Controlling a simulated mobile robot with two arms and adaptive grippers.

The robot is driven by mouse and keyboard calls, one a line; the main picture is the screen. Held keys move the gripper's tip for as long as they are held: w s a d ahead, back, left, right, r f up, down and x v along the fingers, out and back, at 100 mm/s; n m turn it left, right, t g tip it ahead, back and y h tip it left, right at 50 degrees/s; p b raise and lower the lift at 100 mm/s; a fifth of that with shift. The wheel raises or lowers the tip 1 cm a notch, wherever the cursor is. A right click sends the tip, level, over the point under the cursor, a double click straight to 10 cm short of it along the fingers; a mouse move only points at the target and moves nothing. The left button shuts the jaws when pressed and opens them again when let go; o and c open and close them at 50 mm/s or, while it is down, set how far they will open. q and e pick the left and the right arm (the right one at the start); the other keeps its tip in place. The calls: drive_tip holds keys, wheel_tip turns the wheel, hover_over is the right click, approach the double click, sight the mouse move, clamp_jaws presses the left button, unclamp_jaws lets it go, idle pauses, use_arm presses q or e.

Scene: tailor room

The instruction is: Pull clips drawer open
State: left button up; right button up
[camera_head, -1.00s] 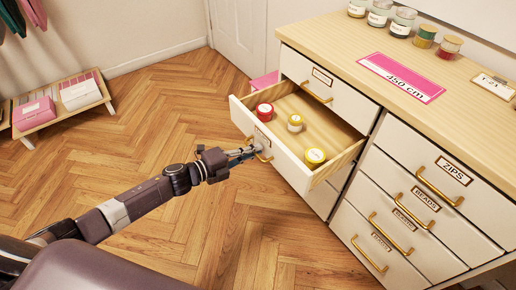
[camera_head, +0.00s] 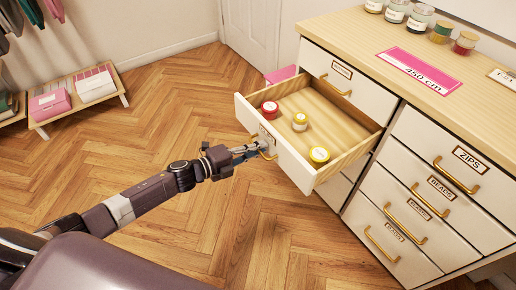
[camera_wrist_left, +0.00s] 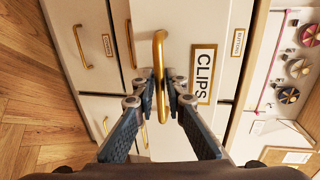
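The clips drawer (camera_head: 285,151) stands well out of the left cabinet column, with a red tin, a small jar and a yellow tin inside. Its CLIPS label (camera_wrist_left: 204,75) shows in the left wrist view, turned sideways. My left gripper (camera_head: 262,147) is at the drawer front. In the left wrist view its two fingers (camera_wrist_left: 162,88) lie close on either side of the gold handle (camera_wrist_left: 160,50) and appear closed on it. The handle is partly hidden by the fingers in the head view. My right gripper is in neither view.
A closed drawer (camera_head: 345,85) sits above the open one. The ZIPS and BEADS drawers (camera_head: 440,170) on the right are closed. Jars and a pink 450 cm strip (camera_head: 423,68) lie on the counter. The wooden floor (camera_head: 160,110) left of the drawer is clear.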

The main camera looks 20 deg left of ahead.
use_arm(q)
drive_tip(key=shift+s, duration=0.1)
drive_tip(key=v, duration=1.1)
drive_tip(key=shift+s+a, duration=0.3)
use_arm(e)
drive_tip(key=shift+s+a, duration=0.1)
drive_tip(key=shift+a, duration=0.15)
